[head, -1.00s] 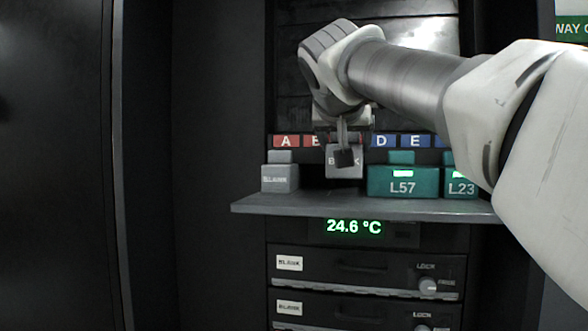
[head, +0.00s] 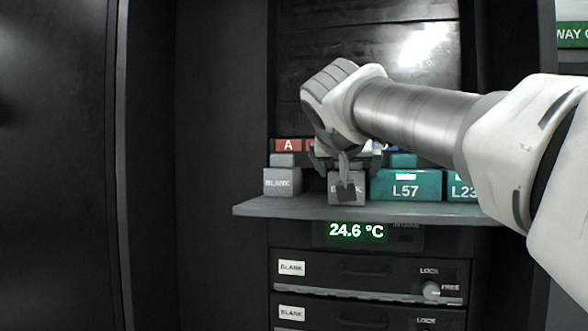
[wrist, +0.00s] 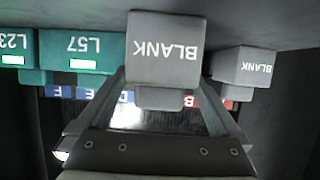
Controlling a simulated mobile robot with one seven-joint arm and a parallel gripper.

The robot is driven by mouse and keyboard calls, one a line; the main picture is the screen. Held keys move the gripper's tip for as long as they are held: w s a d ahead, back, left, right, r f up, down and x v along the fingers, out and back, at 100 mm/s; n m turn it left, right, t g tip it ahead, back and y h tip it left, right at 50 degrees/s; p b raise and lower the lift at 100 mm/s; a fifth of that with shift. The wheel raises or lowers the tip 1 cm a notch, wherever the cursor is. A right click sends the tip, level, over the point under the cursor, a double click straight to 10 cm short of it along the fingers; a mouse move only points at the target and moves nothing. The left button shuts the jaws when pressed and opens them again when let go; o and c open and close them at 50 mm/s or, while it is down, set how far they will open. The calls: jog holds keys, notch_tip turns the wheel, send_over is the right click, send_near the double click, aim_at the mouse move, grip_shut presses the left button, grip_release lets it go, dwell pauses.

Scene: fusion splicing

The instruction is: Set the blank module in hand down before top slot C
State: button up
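The grey blank module (head: 347,188) stands upright on the shelf, between another blank module and the teal L57 module. It also shows in the wrist view (wrist: 163,50), with its grip tab toward me. My gripper (head: 332,166) is directly at it, its fingers spread apart; in the wrist view they stand clear on both sides of the tab. The slot label row shows a red A (head: 288,145); the labels over the module, C among them, are hidden by my gripper in the head view.
The shelf (head: 300,209) also carries a second blank module (head: 283,182) at left, and the teal L57 (head: 405,186) and L23 (head: 461,188) modules at right. Below are a 24.6 °C display (head: 357,231) and drawers marked BLANK. Shelf room at the far left is free.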

jog(key=shift+r, duration=0.1)
jog(key=shift+s+r, duration=0.1)
jog(key=shift+s, duration=0.1)
jog(key=b+v, duration=0.2)
jog(key=v, duration=1)
jog(key=s+d+f+n+g+y, duration=0.1)
jog(key=s+f, duration=0.4)
jog(key=f, duration=0.9)
jog(key=s+d+f+n+g+y, duration=0.1)
jog(key=s+f+g, duration=0.3)
jog(key=f, duration=0.9)
jog(key=s+d+f+n+g+y, duration=0.1)
jog(key=s+f, duration=0.6)
jog(key=f, duration=0.7)
jog(key=shift+d+f+n+g+y, duration=0.2)
jog(key=shift+f+n+g+y, duration=0.15)
jog(key=shift+g+y, duration=0.3)
